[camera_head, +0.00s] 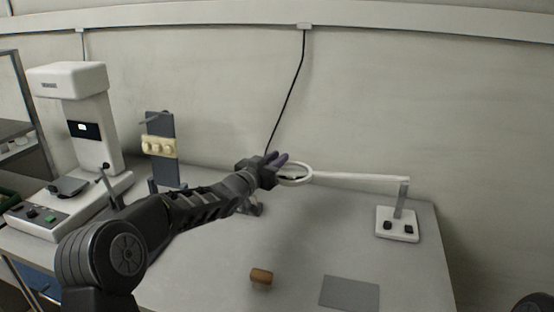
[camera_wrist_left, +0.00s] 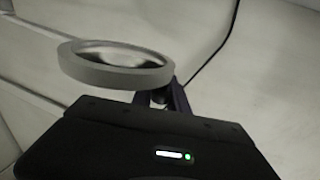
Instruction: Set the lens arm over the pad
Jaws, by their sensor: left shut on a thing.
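The white lens arm (camera_head: 360,178) reaches left from a short post on a white base (camera_head: 397,224) at the table's right end. Its round lens ring (camera_head: 308,174) is at the arm's left end, well away from the pad. My left gripper (camera_head: 279,163) is shut on the ring's left side, and the ring (camera_wrist_left: 90,72) fills the upper left of the left wrist view, just beyond the fingers (camera_wrist_left: 172,98). The flat grey pad (camera_head: 349,293) lies near the table's front, to the left of and in front of the base. My right gripper is not in view.
A brown cylinder (camera_head: 261,276) lies left of the pad. A white instrument (camera_head: 85,130) and a grey upright panel with a cream block (camera_head: 160,147) stand at the left. A black cable (camera_head: 290,90) hangs down the wall. The table between ring and pad is clear.

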